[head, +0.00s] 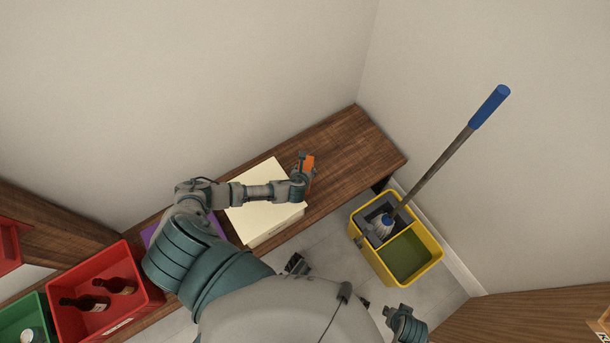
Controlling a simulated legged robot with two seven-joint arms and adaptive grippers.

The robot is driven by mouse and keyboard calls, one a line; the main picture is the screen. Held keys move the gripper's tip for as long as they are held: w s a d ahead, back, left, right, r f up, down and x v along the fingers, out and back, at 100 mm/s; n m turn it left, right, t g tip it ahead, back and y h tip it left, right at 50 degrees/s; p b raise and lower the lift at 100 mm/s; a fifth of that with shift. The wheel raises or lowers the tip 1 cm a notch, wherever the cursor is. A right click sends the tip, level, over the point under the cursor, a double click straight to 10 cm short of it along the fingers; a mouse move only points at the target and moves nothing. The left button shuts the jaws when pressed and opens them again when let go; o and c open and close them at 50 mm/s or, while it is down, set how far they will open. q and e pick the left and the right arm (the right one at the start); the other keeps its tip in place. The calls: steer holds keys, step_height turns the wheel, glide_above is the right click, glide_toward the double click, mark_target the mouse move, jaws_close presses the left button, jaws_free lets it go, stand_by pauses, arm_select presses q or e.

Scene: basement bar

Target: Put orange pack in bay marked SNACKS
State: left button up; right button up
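A small orange pack (309,162) shows at my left gripper (305,160), over the wooden bench just past the right end of a cream box (265,196). The fingers appear closed on the pack, one on its left side; the other is mostly hidden. Marks on the front of the cream box are too small to read. No SNACKS marking is legible in view. A grey-teal part of mine at the bottom right (405,322) may be my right gripper; its finger state is unclear.
A red crate (143,262) with dark bottles and a green crate (42,304) stand at the left. A purple thing (150,234) is partly behind my arm. A yellow mop bucket (430,252) with a tall mop stands right. The bench's right end (365,150) is bare.

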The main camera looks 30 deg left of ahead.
arm_select(q)
jaws_close()
steer(key=shift+r, duration=0.1)
